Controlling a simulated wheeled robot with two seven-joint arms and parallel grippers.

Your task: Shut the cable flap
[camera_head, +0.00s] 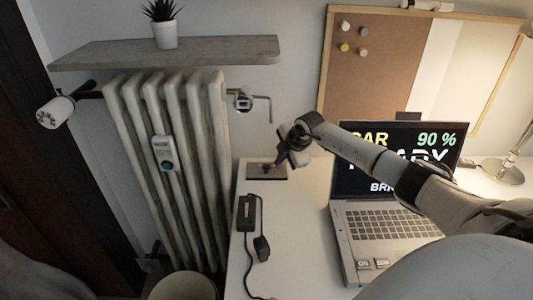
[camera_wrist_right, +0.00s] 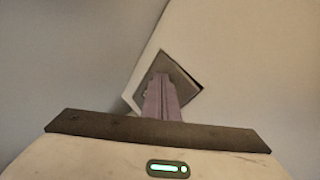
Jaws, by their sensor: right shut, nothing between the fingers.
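The cable flap (camera_head: 256,172) is a small grey-brown square set in the white desk top at its back left corner. It also shows in the wrist view (camera_wrist_right: 184,75), with a dark line along its right edge. It looks flat or nearly flat, but I cannot tell whether it is fully down. My right gripper (camera_head: 278,166) is over the flap, its fingers pointing down and shut with nothing between them. In the wrist view the shut fingertips (camera_wrist_right: 161,78) cover the flap's middle; I cannot tell whether they touch it. My left gripper is not in view.
An open laptop (camera_head: 385,235) stands right of the flap, below my right arm. A black power adapter (camera_head: 247,212) with a cable lies in front of the flap. A radiator (camera_head: 185,150) stands left of the desk (camera_head: 305,235); a shelf (camera_head: 170,52) hangs above it.

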